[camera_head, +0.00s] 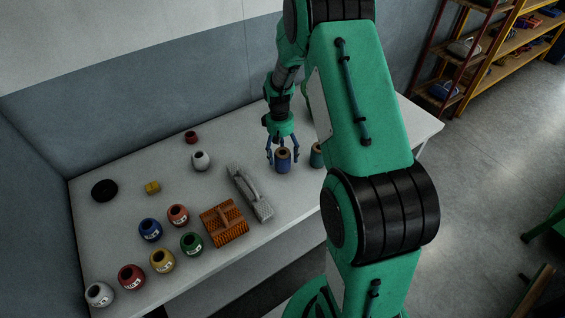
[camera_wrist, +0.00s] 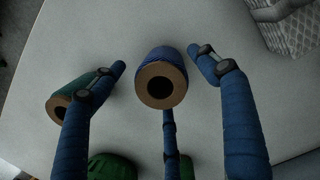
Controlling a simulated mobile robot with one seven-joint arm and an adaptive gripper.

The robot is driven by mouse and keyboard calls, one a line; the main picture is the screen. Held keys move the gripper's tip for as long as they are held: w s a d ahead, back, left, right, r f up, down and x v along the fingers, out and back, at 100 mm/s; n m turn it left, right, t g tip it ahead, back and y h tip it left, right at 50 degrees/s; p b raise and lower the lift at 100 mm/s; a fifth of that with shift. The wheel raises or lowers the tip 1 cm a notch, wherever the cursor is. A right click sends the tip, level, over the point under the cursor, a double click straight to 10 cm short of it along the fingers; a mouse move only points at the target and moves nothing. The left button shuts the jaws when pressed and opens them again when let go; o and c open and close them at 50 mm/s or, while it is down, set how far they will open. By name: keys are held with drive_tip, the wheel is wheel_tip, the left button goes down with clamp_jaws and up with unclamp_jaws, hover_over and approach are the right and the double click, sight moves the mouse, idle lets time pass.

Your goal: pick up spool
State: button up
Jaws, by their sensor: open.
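A blue spool (camera_head: 283,163) with a brown core stands on the white table, below my gripper (camera_head: 282,150). In the wrist view the blue spool (camera_wrist: 161,80) is seen nearly end-on, its hollow brown core facing the camera. My gripper's blue fingers (camera_wrist: 158,72) are spread open around it, one on the left, one on the right and one below in the picture. I see a gap at the left and right fingers; contact at the lower finger I cannot tell. A green spool (camera_wrist: 72,98) lies partly behind the left finger; it also shows in the head view (camera_head: 316,156).
A grey mesh-like block with a handle (camera_head: 250,193) and an orange ribbed block (camera_head: 223,223) stand left of the spools. Several coloured round pots (camera_head: 162,260) fill the table's near left. A wall (camera_head: 140,95) bounds the back. A green rounded thing (camera_wrist: 112,166) shows below.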

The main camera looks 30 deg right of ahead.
sight(284, 164)
drive_tip(key=shift+f, duration=0.3)
drive_tip(key=shift+f, duration=0.1)
drive_tip(key=shift+s+a+f+b, duration=0.15)
drive_tip(key=shift+f+b, duration=0.3)
drive_tip(key=shift+f, duration=0.8)
drive_tip(key=shift+s+d+f+b, duration=0.15)
drive_tip(key=shift+f+b, duration=0.3)
drive_tip(key=shift+f, duration=0.8)
drive_tip(key=shift+a, duration=0.1)
drive_tip(key=c, duration=1.3)
